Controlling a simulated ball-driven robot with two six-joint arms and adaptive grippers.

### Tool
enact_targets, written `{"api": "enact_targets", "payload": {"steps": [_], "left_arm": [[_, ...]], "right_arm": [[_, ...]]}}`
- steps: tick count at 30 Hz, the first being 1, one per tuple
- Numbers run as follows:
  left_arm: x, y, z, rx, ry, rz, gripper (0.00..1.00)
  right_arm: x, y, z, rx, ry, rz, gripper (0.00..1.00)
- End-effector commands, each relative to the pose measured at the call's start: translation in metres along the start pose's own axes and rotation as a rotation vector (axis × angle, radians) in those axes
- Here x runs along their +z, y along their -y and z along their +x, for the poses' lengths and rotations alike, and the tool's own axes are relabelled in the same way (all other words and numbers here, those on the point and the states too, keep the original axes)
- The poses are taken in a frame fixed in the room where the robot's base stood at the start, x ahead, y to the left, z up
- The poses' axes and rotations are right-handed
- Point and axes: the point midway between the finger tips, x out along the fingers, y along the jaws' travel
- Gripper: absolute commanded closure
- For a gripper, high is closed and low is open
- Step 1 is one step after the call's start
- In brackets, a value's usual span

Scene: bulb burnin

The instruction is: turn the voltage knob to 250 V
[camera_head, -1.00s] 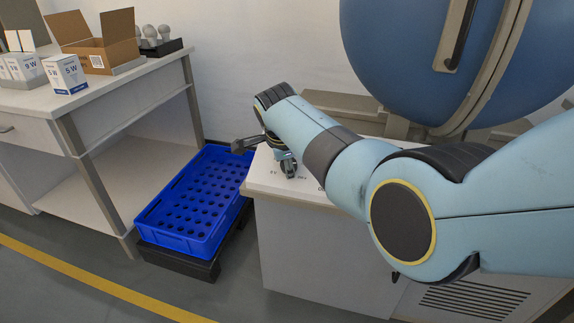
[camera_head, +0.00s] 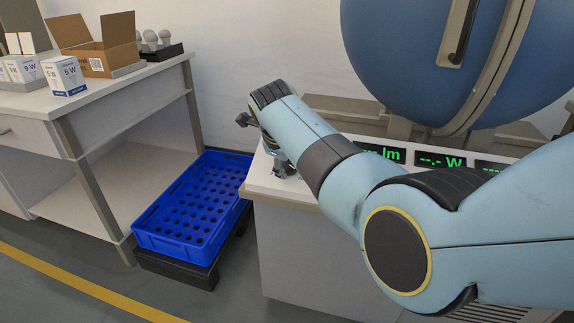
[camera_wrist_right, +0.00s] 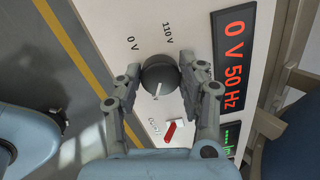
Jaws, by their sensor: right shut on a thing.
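The voltage knob (camera_wrist_right: 158,71) is a dark round knob with a white pointer line, on the white console panel, in the right wrist view. Its line points toward the bottom of that picture. The marks "0 V" (camera_wrist_right: 132,43) and "110 V" (camera_wrist_right: 167,33) show beside it; other marks are hidden. My right gripper (camera_wrist_right: 160,80) is shut on the knob, one finger on each side. In the head view my right gripper (camera_head: 283,168) is at the console's left end, and the knob is hidden there. The display (camera_wrist_right: 235,58) reads "0 V 50 Hz". My left gripper is not in view.
A red switch (camera_wrist_right: 170,131) sits near the knob. Green displays (camera_head: 440,160) stand along the console's back, below a large blue sphere (camera_head: 440,60). A blue crate (camera_head: 150,238) is left of the console. A bench (camera_head: 110,103) with boxes and bulbs stands farther left.

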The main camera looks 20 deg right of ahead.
Motion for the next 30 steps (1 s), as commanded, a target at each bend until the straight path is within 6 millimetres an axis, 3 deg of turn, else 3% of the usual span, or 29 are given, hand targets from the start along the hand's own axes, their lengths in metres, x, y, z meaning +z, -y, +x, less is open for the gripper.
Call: {"api": "enact_targets", "payload": {"steps": [17,18,21,24,30], "left_arm": [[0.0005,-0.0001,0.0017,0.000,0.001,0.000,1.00],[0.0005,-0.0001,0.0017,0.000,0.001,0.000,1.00],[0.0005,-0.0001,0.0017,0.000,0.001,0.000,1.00],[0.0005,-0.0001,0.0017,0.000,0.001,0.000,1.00],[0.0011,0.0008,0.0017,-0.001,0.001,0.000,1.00]], "right_arm": [[-0.0005,-0.0007,0.0004,0.000,-0.003,0.037,0.93],[-0.0005,-0.0007,0.0005,0.000,-0.003,0.037,0.59],[-0.0005,-0.0006,0.0005,0.000,-0.003,0.037,0.46],[-0.0004,-0.0005,0.0003,-0.001,-0.003,0.037,0.37],[-0.0002,-0.0001,0.0001,-0.001,-0.002,0.036,0.37]]}}
